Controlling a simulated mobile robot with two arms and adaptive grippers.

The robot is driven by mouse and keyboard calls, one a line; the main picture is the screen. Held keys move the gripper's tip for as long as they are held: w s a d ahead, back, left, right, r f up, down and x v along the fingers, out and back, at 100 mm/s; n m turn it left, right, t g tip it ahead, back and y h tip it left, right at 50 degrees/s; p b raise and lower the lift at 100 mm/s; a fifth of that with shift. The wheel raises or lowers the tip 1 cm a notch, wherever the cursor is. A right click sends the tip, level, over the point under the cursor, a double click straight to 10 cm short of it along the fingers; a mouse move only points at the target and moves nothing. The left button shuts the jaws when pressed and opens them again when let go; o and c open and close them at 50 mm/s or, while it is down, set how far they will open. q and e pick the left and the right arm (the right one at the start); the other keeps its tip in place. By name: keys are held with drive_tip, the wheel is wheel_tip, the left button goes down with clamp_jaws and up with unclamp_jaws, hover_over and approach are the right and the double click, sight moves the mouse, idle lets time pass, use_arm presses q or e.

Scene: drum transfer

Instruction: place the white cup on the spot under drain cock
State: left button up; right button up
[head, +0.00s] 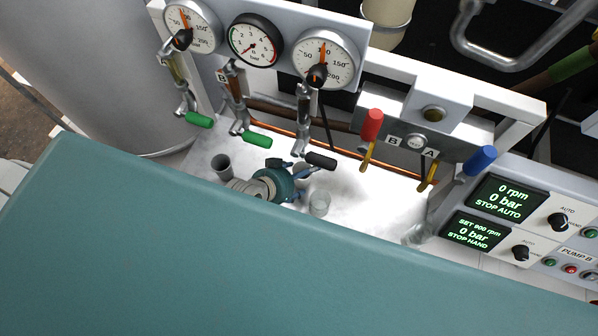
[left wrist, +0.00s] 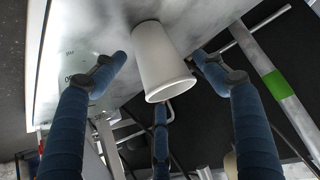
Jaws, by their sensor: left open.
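The white cup (left wrist: 163,65) shows in the left wrist view, tapered, with its wide rim toward me. My left gripper (left wrist: 160,92) is open, with its dark blue fingers spread around the cup and visible gaps at the sides. There, several valves hang from the gauge panel, including a green-handled valve (head: 256,139) and a black-handled valve (head: 320,160). I cannot tell which is the drain cock. The white tray (head: 345,190) lies below them.
A cream container (head: 386,22) stands behind the panel. A large teal surface (head: 230,250) hides the foreground. Control displays (head: 506,198) stand at the right.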

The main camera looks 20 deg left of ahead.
use_arm(q)
drive_tip(key=p+v, duration=0.1)
drive_tip(key=v, duration=1.1)
drive_tip(key=shift+r, duration=0.1)
drive_tip(key=s+a+r+n+g+y, duration=0.3)
drive_tip(key=s+a+r+g, duration=0.15)
drive_tip(key=s+r, duration=0.4)
drive_tip(key=s+f+g, duration=0.2)
drive_tip(key=s+f, duration=0.1)
drive_tip(key=f, duration=2.5)
drive_tip(key=s+a+f, duration=0.2)
drive_tip(key=s+f, duration=1.3)
drive_tip(key=s, duration=0.2)
drive_tip(key=shift+m+g+y, duration=0.3)
drive_tip(key=shift+m+g, duration=0.05)
drive_tip(key=shift+m, duration=0.05)
